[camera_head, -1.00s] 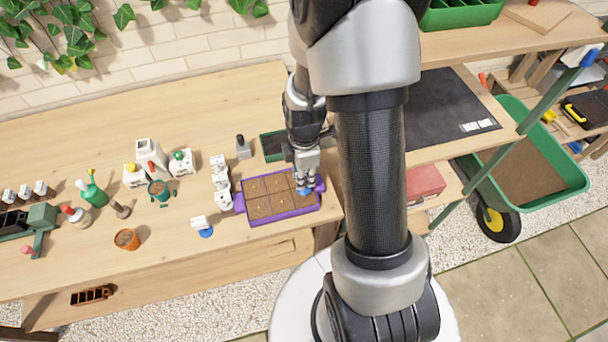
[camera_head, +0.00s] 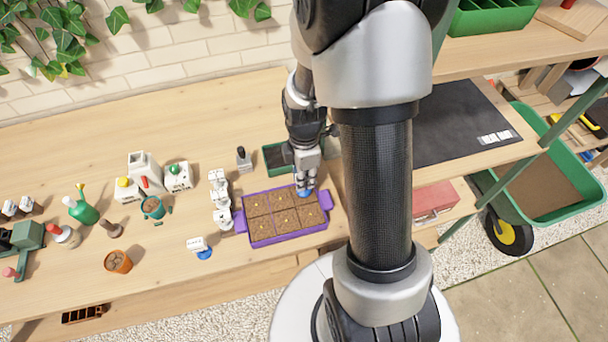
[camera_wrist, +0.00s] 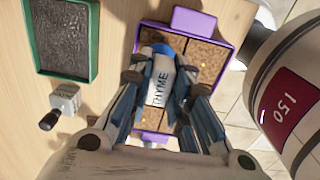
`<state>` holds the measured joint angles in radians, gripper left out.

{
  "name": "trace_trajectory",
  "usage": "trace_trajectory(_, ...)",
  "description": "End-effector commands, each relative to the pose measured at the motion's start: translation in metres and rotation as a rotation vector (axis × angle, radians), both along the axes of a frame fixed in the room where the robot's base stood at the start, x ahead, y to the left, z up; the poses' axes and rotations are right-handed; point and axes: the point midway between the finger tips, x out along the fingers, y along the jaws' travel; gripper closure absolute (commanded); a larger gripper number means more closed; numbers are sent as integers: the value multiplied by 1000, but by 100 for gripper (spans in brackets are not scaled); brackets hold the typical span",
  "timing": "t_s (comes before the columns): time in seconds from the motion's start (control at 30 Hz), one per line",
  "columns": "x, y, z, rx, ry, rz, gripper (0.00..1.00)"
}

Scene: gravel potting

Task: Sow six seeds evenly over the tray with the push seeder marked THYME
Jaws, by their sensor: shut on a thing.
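My gripper (camera_head: 307,172) is shut on a white and blue push seeder (camera_head: 304,192). In the wrist view the fingers (camera_wrist: 165,95) lie on both sides of its white body (camera_wrist: 160,82), which reads THYME. Its blue part shows at the end. The purple tray (camera_head: 243,228) holds six squares of brown soil and has a handle at each end; it also shows in the wrist view (camera_wrist: 137,42). The seeder is at the tray's back right square. Whether its tip touches the soil is hidden. Small yellow specks lie on some squares.
A green tray of dark soil (camera_wrist: 32,62) and a grey block with a black knob (camera_head: 243,158) stand behind. White pieces (camera_head: 220,195) stand close left of the tray. A white and blue item (camera_head: 203,250) and an orange pot (camera_head: 118,262) stand at front left.

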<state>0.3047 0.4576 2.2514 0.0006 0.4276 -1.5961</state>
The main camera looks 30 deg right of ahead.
Motion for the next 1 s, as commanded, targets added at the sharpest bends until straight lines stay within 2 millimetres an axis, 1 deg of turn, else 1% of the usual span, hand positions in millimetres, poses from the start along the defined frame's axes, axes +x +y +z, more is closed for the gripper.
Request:
trace_trajectory(0.37, 0, 0, -1, 0, 0, 0, 99)
trace_trajectory(1.0, 0, 0, -11, 0, 0, 0, 99)
